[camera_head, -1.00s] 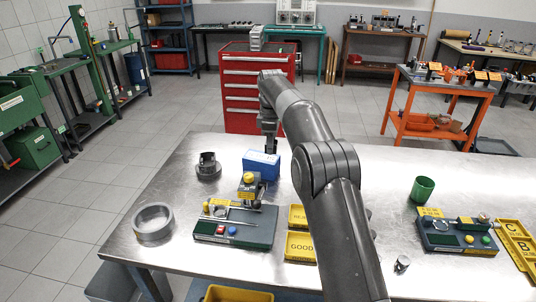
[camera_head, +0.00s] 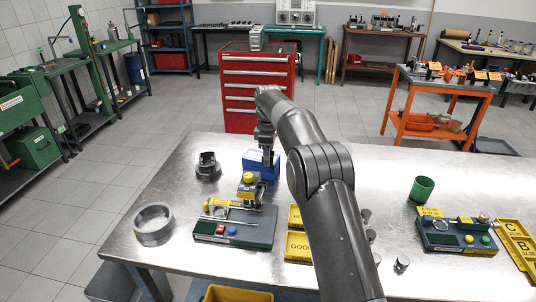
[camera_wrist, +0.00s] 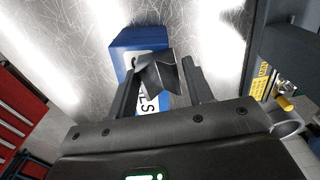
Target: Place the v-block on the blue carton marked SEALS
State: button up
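The blue carton (camera_head: 255,170) stands on the metal table, left of my arm. In the wrist view the blue carton (camera_wrist: 124,44) lies beyond the fingertips, with a white label showing part of its lettering. The dark grey v-block (camera_wrist: 155,76) sits between the two fingers of my gripper (camera_wrist: 160,72), which appear closed on its sides. It covers part of the label. In the head view my gripper (camera_head: 267,150) points down over the right part of the carton. I cannot tell whether the v-block touches the carton top.
A dark round part (camera_head: 207,168) stands left of the carton. A green fixture board (camera_head: 235,229) with a yellow-topped post is just in front. A grey ring (camera_head: 153,222), yellow trays (camera_head: 298,247) and a green cup (camera_head: 422,189) are also on the table. A red drawer cabinet (camera_head: 258,85) stands behind.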

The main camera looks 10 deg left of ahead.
jog(key=shift+o, duration=1.1)
jog(key=shift+r, duration=0.15)
notch_tip(320, 180, up, 12)
